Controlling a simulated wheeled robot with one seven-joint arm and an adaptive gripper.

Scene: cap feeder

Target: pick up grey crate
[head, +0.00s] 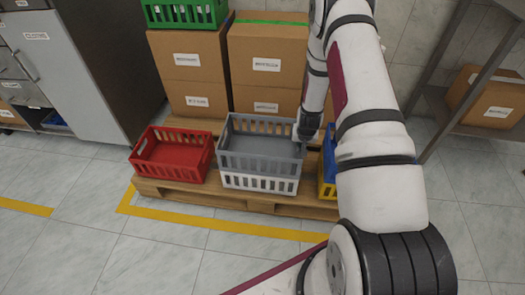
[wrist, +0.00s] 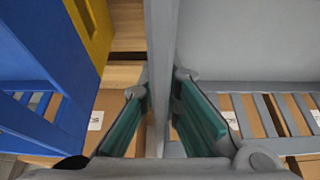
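In the wrist view my gripper (wrist: 162,88) has one teal-padded finger on each side of the grey crate's wall (wrist: 160,45). The fingers look open, with narrow gaps to the wall. The crate's inner floor (wrist: 250,40) shows on the right there.
A red crate (head: 178,160) stands left of the grey one. Cardboard boxes (head: 266,68) are stacked behind. A metal shelf (head: 465,65) stands at right. The front floor is clear.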

